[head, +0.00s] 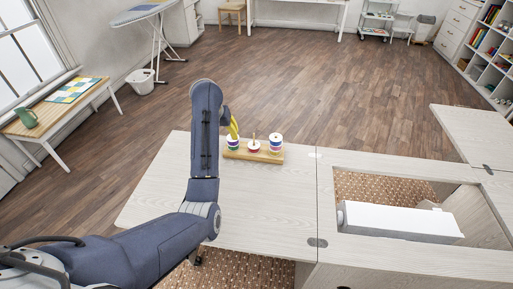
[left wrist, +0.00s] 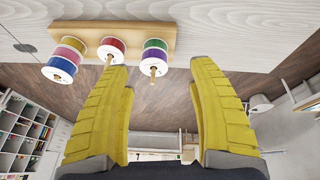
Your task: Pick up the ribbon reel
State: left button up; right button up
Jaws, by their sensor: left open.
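A wooden stand (head: 240,154) on the pale tabletop holds ribbon reels on pegs. The left reels (head: 233,143) show purple and green, the middle reel (head: 253,147) red, and the right stack (head: 275,142) several colours. In the left wrist view the order is reversed: green and purple reels (left wrist: 154,55) at right, the red reel (left wrist: 111,47) in the middle, and the yellow, pink and blue stack (left wrist: 64,60) at left. My left gripper (left wrist: 160,66) is open and empty, its yellow fingertips to either side of the green and purple reels. My right gripper is not in view.
The sewing cabinet's tabletop (head: 160,190) is clear around the stand. At right is an opening with a white sewing machine (head: 400,222). A side table (head: 55,105) with a green mug (head: 26,118) stands at far left, and an ironing board (head: 142,12) at the back.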

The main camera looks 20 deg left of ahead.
aim_at(253, 144)
pick_arm(q)
jog(key=w+d+r+m+h, duration=0.1)
jog(key=w+d+r+m, duration=0.1)
jog(key=d+r+m, duration=0.45)
jog(key=shift+n, duration=0.65)
jog(key=shift+s+d+x, duration=0.1)
jog(key=shift+d+x, duration=0.15)
jog(key=shift+x, duration=2.85)
jog(key=shift+s+d+x, duration=0.1)
jog(key=shift+d+x, duration=0.2)
jog(key=shift+x, duration=2.85)
jog(key=shift+s+d+x, duration=0.1)
jog(key=shift+d+x, duration=0.15)
jog(key=shift+x, duration=2.85)
jog(key=shift+c, duration=0.5)
jog(key=shift+f, duration=0.1)
jog(key=c, duration=0.8)
